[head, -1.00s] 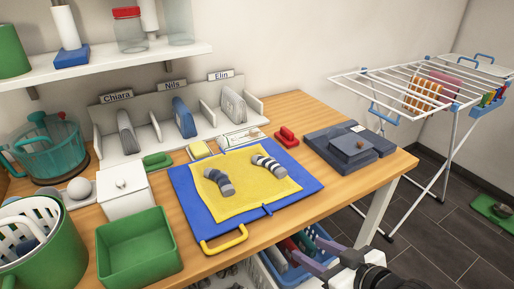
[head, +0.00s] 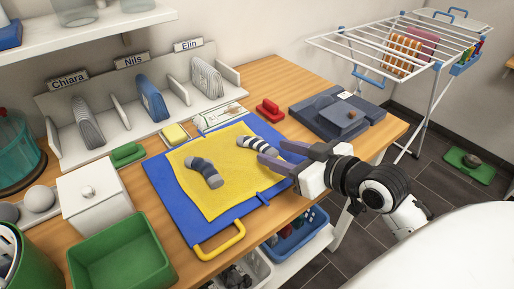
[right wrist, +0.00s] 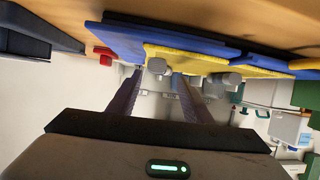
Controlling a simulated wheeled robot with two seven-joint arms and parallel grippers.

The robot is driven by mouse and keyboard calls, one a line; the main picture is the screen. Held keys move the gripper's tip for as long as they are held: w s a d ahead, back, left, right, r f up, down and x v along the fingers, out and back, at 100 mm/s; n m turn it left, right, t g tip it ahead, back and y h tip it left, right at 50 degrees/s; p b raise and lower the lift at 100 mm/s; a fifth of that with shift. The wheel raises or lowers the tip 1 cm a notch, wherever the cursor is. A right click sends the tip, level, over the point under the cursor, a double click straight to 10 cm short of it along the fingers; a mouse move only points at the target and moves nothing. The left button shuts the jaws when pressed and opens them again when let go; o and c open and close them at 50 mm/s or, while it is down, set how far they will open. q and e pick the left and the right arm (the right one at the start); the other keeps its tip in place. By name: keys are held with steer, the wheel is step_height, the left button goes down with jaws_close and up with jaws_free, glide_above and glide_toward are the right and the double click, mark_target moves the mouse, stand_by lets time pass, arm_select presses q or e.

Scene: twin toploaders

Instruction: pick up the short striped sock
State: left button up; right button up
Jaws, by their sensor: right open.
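A sock with dark and white stripes (head: 248,143) lies on the yellow cloth (head: 220,200) at its right side; a finger partly covers its right end. A second, grey and dark banded sock (head: 205,172) lies bent to its left. Both look short. My right gripper (head: 261,152) is open, its fingers pointing left at the striped sock's right end; contact cannot be told. In the right wrist view the open fingers (right wrist: 158,82) frame the striped sock's end (right wrist: 157,66), and the other sock (right wrist: 216,84) shows to the right. My left gripper is out of view.
The cloth lies on a blue board (head: 172,205) with a yellow handle (head: 220,240). A green bin (head: 120,250) and white box (head: 95,197) stand left. Labelled sorters (head: 150,100) hold folded items behind. A red clip (head: 270,109) and dark folded cloth (head: 335,115) lie right.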

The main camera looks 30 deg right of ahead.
mark_target(266, 146)
steer(key=x, duration=0.5)
steer(key=shift+w+d, duration=0.3)
steer(key=shift+w, duration=0.05)
steer(key=c, duration=1.1)
